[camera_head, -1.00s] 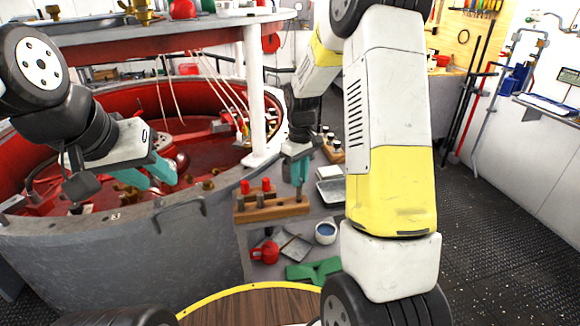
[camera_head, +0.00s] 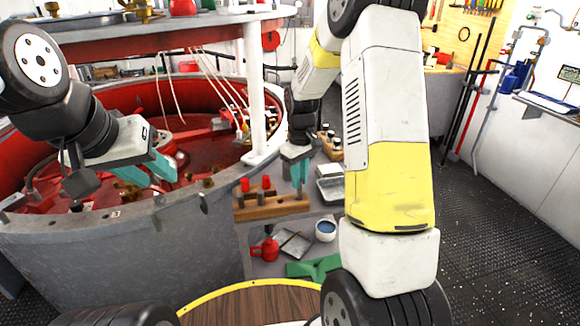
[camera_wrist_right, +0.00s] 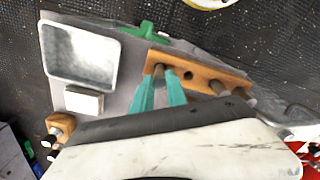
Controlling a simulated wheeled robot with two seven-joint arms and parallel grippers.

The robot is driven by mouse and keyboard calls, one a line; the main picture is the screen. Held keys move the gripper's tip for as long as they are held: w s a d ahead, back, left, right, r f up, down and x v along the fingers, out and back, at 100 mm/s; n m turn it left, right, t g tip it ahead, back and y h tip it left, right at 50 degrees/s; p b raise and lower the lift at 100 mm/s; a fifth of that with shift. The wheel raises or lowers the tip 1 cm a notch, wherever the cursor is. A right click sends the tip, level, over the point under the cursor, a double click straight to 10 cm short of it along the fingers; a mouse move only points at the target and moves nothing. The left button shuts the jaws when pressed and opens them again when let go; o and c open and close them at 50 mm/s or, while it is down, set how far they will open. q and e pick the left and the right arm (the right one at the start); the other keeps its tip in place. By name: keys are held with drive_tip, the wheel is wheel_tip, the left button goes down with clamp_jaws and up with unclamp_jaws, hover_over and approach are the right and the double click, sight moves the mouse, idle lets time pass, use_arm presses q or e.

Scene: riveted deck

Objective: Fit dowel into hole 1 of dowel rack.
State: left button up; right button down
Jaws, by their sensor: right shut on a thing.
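The wooden dowel rack (camera_head: 268,208) lies at the front left of the bench, with red-topped and grey pegs standing in it. It also shows in the right wrist view (camera_wrist_right: 205,72). My right gripper (camera_head: 300,178) is over the rack's right end, its teal fingers pointing down. In the right wrist view the right gripper (camera_wrist_right: 160,84) is shut on a dowel (camera_wrist_right: 158,70), whose end shows between the fingertips. The dowel is at the rack's end; how deep it sits in a hole is hidden. My left gripper (camera_head: 147,174) is open and empty over the red basin.
The basin rim (camera_head: 160,205) borders the left.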

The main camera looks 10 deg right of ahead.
drive_tip(key=shift+f, duration=1)
idle(0.6)
drive_tip(key=c, duration=1.3)
unclamp_jaws()
drive_tip(key=shift+o, duration=0.2)
drive_tip(key=shift+r, duration=3.9)
